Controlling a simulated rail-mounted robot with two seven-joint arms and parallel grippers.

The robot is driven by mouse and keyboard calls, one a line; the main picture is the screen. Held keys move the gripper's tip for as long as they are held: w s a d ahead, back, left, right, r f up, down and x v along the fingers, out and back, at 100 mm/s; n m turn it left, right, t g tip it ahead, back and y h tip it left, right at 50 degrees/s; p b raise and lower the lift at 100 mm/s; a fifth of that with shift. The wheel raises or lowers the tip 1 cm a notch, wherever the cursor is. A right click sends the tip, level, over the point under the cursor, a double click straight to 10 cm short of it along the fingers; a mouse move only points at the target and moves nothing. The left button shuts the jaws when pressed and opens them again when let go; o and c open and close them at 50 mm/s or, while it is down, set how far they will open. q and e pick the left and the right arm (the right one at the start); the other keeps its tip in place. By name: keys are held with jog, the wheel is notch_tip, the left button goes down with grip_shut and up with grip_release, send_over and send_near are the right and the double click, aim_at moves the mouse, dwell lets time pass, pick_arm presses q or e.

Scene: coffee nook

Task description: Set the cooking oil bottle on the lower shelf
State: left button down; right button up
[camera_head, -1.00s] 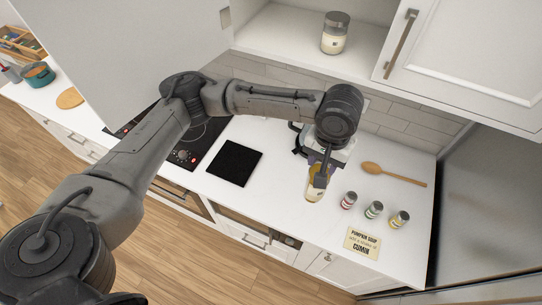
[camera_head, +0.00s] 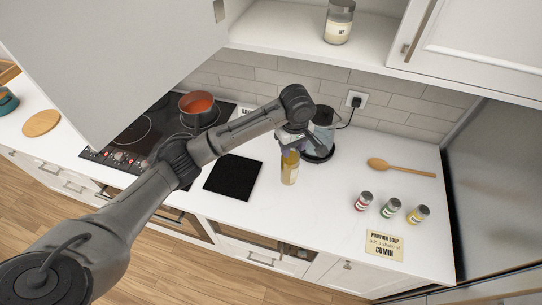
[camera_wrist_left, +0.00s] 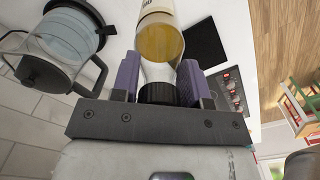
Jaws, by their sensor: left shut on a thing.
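The cooking oil bottle (camera_head: 290,168) has yellow oil and a dark cap. My left gripper (camera_head: 291,148) is shut on its cap end, and the bottle hangs nearly upright below it, over the counter. I cannot tell how high its base is. In the left wrist view the purple fingers (camera_wrist_left: 162,88) close on both sides of the bottle's neck, and its yellow body (camera_wrist_left: 158,42) points away. The open cabinet's shelf (camera_head: 283,40) is above the counter and holds a jar (camera_head: 339,22). My right gripper is not in view.
A glass kettle (camera_head: 322,140) stands just behind the bottle. A black mat (camera_head: 232,177) and a hob with a red-filled pot (camera_head: 199,108) are to the left. Spice jars (camera_head: 390,207), a spoon (camera_head: 400,168) and a card (camera_head: 385,245) lie right. An open cabinet door (camera_head: 110,50) hangs at upper left.

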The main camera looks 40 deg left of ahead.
pick_arm(q)
jog(key=a+f+p, duration=0.1)
jog(key=a+f, duration=0.9)
jog(key=a, duration=0.1)
jog(key=shift+f+p, duration=0.15)
jog(key=shift+p, duration=0.2)
jog(key=shift+w+d, duration=0.1)
jog(key=c, duration=0.6)
grip_release()
jog(key=shift+f, duration=0.15)
